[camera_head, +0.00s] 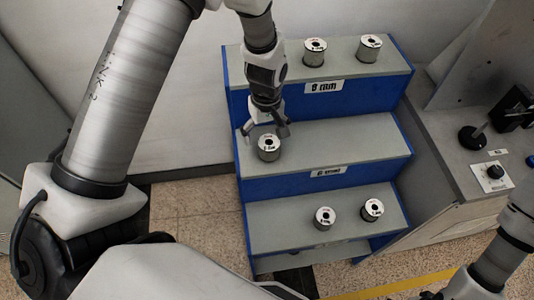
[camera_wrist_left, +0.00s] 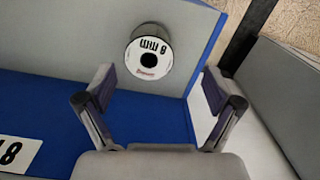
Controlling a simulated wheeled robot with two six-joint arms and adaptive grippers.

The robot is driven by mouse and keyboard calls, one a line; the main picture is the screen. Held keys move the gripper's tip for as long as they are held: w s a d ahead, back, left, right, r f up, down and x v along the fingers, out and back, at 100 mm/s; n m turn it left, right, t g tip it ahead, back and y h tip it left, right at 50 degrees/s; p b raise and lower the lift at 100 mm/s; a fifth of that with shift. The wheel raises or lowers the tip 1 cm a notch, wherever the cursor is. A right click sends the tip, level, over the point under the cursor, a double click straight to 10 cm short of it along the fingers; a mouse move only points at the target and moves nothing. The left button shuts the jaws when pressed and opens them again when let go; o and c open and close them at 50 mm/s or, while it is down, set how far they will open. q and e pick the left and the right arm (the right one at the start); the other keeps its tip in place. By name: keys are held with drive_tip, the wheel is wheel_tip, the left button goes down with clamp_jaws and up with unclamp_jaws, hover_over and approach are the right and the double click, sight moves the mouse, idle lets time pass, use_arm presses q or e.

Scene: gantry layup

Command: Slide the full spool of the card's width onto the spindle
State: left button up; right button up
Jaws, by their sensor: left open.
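A silver spool with a white top (camera_head: 269,148) stands alone at the left end of the middle shelf. It shows in the left wrist view as a spool (camera_wrist_left: 136,68) whose upside-down print appears to read 8 mm. My left gripper (camera_head: 268,130) is at this spool's back side; in its wrist view the open fingers (camera_wrist_left: 160,90) are empty, with the spool beyond them, left of centre. I cannot tell whether they touch it. My right gripper (camera_head: 440,294) is cut off at the bottom right. I see no width card, and cannot make out the spindle for certain.
The blue and grey stepped rack (camera_head: 370,135) has two spools on the top shelf (camera_head: 316,51) and two on the lower shelf (camera_head: 324,217). A grey bench (camera_head: 445,165) at the right holds a black round-based post (camera_head: 472,138) and a knob panel (camera_head: 492,177). The middle shelf's right part is clear.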

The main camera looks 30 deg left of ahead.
sight(269, 147)
use_arm(q)
drive_tip(key=f, duration=0.2)
drive_tip(key=f+p, duration=0.1)
drive_tip(key=f, duration=0.1)
drive_tip(key=w+f+p, duration=0.1)
drive_tip(key=f, duration=0.1)
drive_tip(key=shift+d+f, duration=0.1)
drive_tip(key=shift+d, duration=0.1)
drive_tip(key=shift+d+f, duration=0.1)
drive_tip(key=shift+f, duration=0.35)
drive_tip(key=c, duration=1.6)
use_arm(e)
drive_tip(key=shift+w+d+r, duration=0.15)
drive_tip(key=shift+d+r, duration=0.05)
drive_tip(key=shift+r, duration=0.35)
use_arm(q)
drive_tip(key=shift+r, duration=0.1)
drive_tip(key=shift+c, duration=0.2)
use_arm(e)
drive_tip(key=shift+r, duration=0.1)
